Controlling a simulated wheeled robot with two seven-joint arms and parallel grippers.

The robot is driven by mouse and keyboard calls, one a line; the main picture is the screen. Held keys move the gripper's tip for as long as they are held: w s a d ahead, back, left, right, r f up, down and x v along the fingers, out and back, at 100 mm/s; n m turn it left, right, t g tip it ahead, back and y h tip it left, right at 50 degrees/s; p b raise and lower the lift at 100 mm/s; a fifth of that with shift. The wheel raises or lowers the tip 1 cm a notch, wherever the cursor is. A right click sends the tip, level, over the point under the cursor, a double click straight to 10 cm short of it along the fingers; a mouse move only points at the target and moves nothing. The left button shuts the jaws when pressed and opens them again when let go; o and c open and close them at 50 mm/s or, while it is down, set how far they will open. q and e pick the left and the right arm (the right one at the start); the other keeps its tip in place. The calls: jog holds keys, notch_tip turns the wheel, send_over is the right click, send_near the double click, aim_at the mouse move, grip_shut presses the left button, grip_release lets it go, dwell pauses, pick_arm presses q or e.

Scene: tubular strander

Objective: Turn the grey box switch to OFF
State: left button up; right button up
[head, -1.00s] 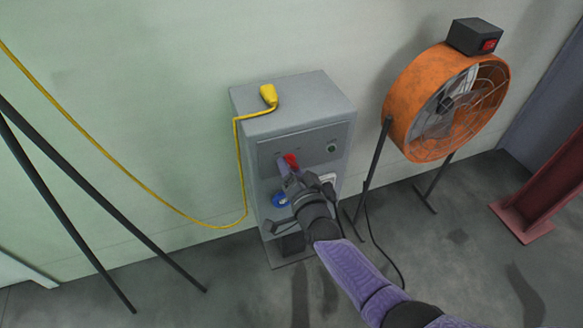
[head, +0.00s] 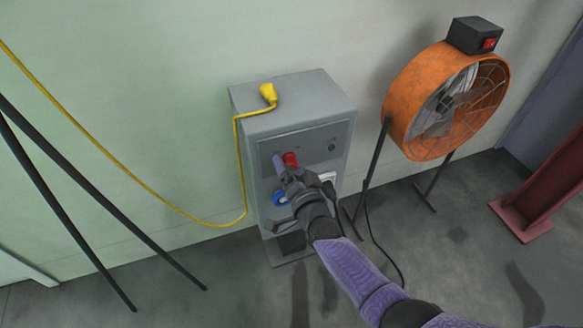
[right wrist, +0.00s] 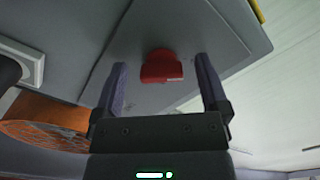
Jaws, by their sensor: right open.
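The grey box (head: 252,150) stands on the floor against the wall. Its switch is a red knob (head: 290,158) on the front panel, partly hidden by my right gripper (head: 281,164) in the head view. In the right wrist view the red switch (right wrist: 160,66) shows between and beyond the two fingers of the right gripper (right wrist: 160,62). The fingers are apart, with clear gaps on both sides of the knob, and do not visibly touch it. I cannot read the switch position. My left gripper is not in view.
A yellow plug (head: 268,93) lies on the box top, its cable running left. An orange fan (head: 420,95) stands to the right. Dark poles (head: 90,205) lean at left.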

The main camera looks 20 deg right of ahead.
jog(key=s+p, duration=0.4)
jog(key=s, duration=0.6)
jog(key=shift+d+p, duration=0.15)
jog(key=shift+p, duration=0.15)
